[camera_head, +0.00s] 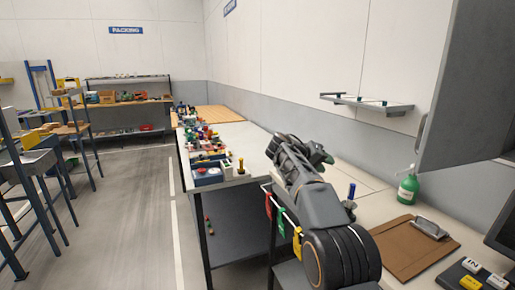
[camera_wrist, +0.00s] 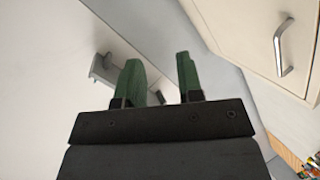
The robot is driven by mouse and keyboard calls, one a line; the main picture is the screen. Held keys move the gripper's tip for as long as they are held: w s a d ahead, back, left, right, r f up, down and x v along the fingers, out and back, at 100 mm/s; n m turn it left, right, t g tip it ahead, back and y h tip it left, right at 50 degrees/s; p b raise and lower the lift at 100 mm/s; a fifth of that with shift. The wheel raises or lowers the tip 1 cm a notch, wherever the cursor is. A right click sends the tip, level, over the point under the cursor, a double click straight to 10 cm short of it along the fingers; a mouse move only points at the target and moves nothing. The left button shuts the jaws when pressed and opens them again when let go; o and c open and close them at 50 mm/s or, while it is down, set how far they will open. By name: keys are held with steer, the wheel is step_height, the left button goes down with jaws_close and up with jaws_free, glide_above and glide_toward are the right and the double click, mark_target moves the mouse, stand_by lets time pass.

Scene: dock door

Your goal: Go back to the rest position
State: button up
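My arm rises at the lower middle of the head view, over the near bench. In the head view my gripper (camera_head: 318,154) is partly hidden behind my wrist, with a little dark green showing. In the wrist view my gripper (camera_wrist: 158,62) has its two green fingers apart, with nothing between them. The wrist view looks past the fingers at a pale wall and the small wall shelf (camera_wrist: 103,70).
A grey cabinet door (camera_head: 466,85) hangs at the right. On the bench are a clipboard (camera_head: 400,250), a green bottle (camera_head: 408,188) and a blue-topped item (camera_head: 351,192). Coloured tags (camera_head: 281,222) hang at its edge. Cluttered bins (camera_head: 208,175) stand further left. The floor aisle (camera_head: 135,210) is clear.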

steer(key=s+a+f+n+g+y+p, duration=0.1)
steer(key=s+a+f+n+y, duration=0.1)
steer(key=s+f+y, duration=0.35)
steer(key=s+a+f+n+y+p, duration=0.1)
steer(key=s+a+f+n+y, duration=0.15)
steer(key=s+f, duration=0.55)
steer(key=s+a+m+y+p, duration=0.1)
steer(key=s+m+y+p, duration=0.2)
steer(key=s, duration=1.8)
steer(key=shift+s+r+y+p, duration=0.3)
steer(key=shift+s+r+y, duration=0.15)
steer(key=shift+y, duration=0.15)
steer(key=shift+a, duration=0.2)
